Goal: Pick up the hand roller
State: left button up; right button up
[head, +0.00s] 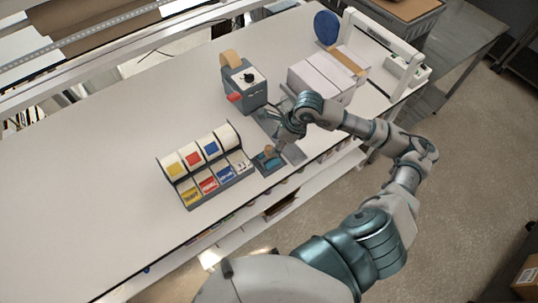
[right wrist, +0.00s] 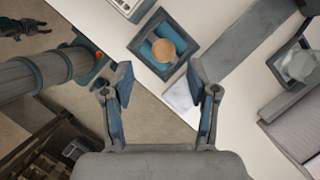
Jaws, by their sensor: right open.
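The hand roller looks like the round wooden knob (right wrist: 164,50) over a blue base, seated in a square grey holder (right wrist: 139,42) in the right wrist view. In the head view its wooden top (head: 268,149) shows small, near the table's front edge, right of the label rack. My right gripper (right wrist: 160,88) is open and empty, its two fingers spread, with the knob ahead of the gap between them and not touching. In the head view the right gripper (head: 281,139) hangs just above and beside the holder. My left gripper is in neither view.
A label rack (head: 206,168) with coloured cards stands left of the holder. A grey tape dispenser (head: 245,88) stands behind, white boxes (head: 318,78) and a white frame-like device (head: 385,50) to the right. The white table (head: 100,180) is clear at left.

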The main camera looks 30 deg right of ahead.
jog(key=shift+w+a+f, duration=0.2)
jog(key=shift+w+f, duration=0.1)
jog(key=shift+f, duration=0.25)
jog(key=shift+w+a+f, duration=0.1)
jog(key=shift+f, duration=0.2)
jog(key=x, duration=0.1)
jog(key=p+x, duration=0.1)
jog(key=x, duration=0.2)
jog(key=shift+d+f+p, duration=0.15)
jog(key=shift+d+p, duration=0.1)
jog(key=shift+p, duration=0.15)
jog(key=shift+w+a+f, duration=0.15)
jog(key=shift+w+f, duration=0.05)
jog(key=shift+f, duration=0.35)
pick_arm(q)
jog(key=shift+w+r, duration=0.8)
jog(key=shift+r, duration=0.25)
pick_arm(e)
grip_shut()
